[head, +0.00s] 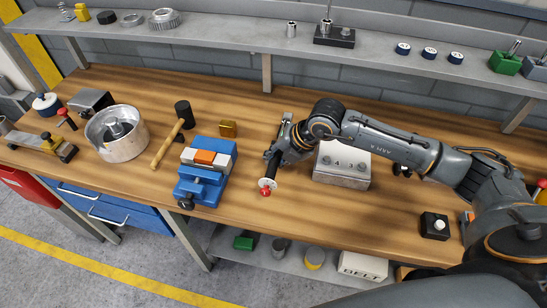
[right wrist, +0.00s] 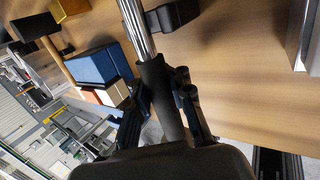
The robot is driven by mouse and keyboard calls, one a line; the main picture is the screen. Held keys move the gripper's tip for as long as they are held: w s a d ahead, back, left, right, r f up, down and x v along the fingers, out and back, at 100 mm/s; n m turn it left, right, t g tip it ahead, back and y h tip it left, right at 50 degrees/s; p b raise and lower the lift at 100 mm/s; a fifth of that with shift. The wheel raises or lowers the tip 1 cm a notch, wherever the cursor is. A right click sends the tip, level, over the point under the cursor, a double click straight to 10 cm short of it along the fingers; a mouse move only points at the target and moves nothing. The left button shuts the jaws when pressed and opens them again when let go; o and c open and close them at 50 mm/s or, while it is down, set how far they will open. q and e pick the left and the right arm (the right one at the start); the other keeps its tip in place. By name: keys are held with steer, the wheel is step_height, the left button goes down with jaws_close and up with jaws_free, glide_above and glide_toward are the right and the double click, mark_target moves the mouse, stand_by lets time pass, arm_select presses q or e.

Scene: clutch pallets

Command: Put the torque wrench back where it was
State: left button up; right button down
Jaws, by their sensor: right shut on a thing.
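The torque wrench (head: 271,167) has a black handle, a silver shaft and a red end knob. It is at the middle of the wooden bench, with the red end toward the front edge. My right gripper (head: 280,152) is shut on its handle. In the right wrist view the silver shaft (right wrist: 136,28) runs up out of the frame, and the black handle (right wrist: 158,92) lies between my fingers (right wrist: 165,100). I cannot tell whether the wrench touches the bench. My left gripper is not in view.
A blue vise (head: 202,180) stands left of the wrench, with a mallet (head: 168,142) and brass block (head: 228,129) beyond. A grey metal block (head: 341,174) is close on the right, partly behind my arm. A shelf (head: 235,33) runs along the back.

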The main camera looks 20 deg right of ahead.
steer(key=shift+w, duration=0.1)
steer(key=c, duration=1.2)
jaws_free()
steer(key=shift+r, duration=0.25)
steer(key=shift+b+v, duration=1.25)
steer(key=shift+v, duration=4.65)
steer(key=shift+d+f, duration=0.1)
steer(key=shift+f, duration=0.05)
